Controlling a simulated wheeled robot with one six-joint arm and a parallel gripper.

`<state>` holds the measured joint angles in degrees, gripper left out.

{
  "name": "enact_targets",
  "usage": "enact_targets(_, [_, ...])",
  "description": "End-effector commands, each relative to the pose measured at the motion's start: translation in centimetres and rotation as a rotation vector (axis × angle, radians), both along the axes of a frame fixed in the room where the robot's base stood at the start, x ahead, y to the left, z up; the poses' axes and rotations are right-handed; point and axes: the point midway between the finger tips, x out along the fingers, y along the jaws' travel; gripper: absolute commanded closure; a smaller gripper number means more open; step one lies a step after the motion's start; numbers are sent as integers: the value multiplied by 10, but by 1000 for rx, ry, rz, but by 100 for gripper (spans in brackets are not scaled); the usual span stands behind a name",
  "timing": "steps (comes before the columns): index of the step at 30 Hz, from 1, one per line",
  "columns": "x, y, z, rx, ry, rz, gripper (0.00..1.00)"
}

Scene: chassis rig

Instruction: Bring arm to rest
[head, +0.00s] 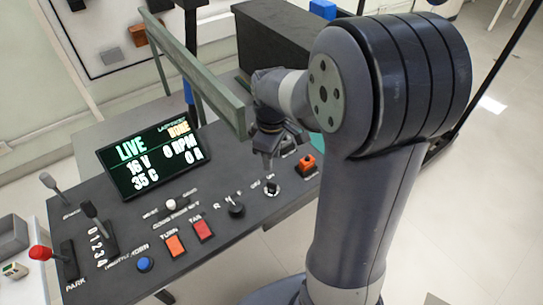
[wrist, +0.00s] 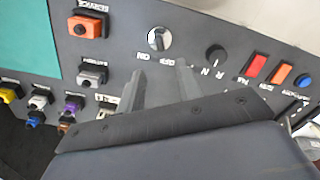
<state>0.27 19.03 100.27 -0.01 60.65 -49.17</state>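My gripper (head: 269,172) hangs from my bent arm over the right part of the dark control panel (head: 120,215), with its fingers pointing down. In the wrist view my gripper (wrist: 162,73) shows two grey fingers standing apart with bare panel between them, so it is open and empty. A silver and black rotary knob (wrist: 159,39) is just beyond the fingertips; it also shows below my gripper in the head view (head: 272,189). The fingers appear clear of the knob, but the exact height is hard to tell.
A display (head: 150,157) reading LIVE stands on the panel, with a green bar (head: 192,65) beside my wrist. An orange switch (head: 306,162) is right of my gripper. Red (head: 202,229), orange (head: 175,245) and blue (head: 145,264) buttons lie nearer. Coloured connectors (wrist: 73,104) are at the wrist view's left.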

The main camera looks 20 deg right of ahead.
Motion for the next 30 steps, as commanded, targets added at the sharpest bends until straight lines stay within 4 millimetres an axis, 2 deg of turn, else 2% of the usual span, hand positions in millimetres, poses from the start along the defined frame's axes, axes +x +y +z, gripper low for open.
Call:
enact_targets(4, [0, 0, -4, 0, 3, 0, 66])
enact_targets(8, [0, 0, -18, 0, 5, 0, 66])
enact_targets(15, [-1, 0, -64, 0, 8, -1, 66])
enact_targets(21, [-1, 0, -95, 0, 5, -1, 66])
enact_targets(27, [-1, 0, -110, 0, 3, -1, 66])
enact_targets(30, [0, 0, -109, 1, 1, -19, 66])
